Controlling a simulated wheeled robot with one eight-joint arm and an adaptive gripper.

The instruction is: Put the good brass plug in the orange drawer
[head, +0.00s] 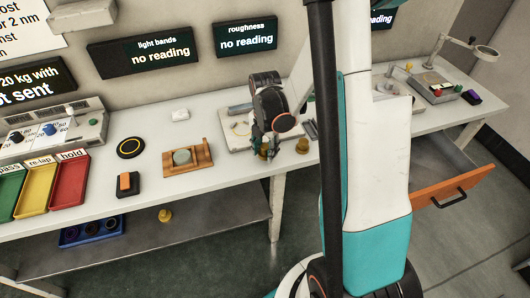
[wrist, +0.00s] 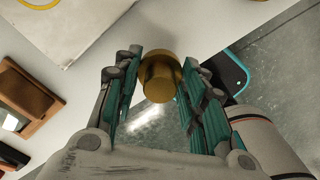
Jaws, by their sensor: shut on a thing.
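My gripper (head: 268,147) is at the front part of the bench, pointing down. In the wrist view my gripper (wrist: 160,95) is shut on a brass plug (wrist: 158,78), held between the teal finger pads. The held plug is partly hidden by the fingers in the head view. A second brass plug (head: 302,146) is just right of the gripper on the bench. Another brass plug (head: 165,215) is on the lower shelf. The orange drawer (head: 454,186) is pulled open at the right, under the bench. I cannot tell which plug is the good one.
My arm crosses the head view between the gripper and the drawer. A wooden holder (head: 200,156), a black round pad (head: 130,148) and an orange-and-black block (head: 127,184) lie to the left. Green, yellow (head: 36,190) and red (head: 72,180) trays stand at far left.

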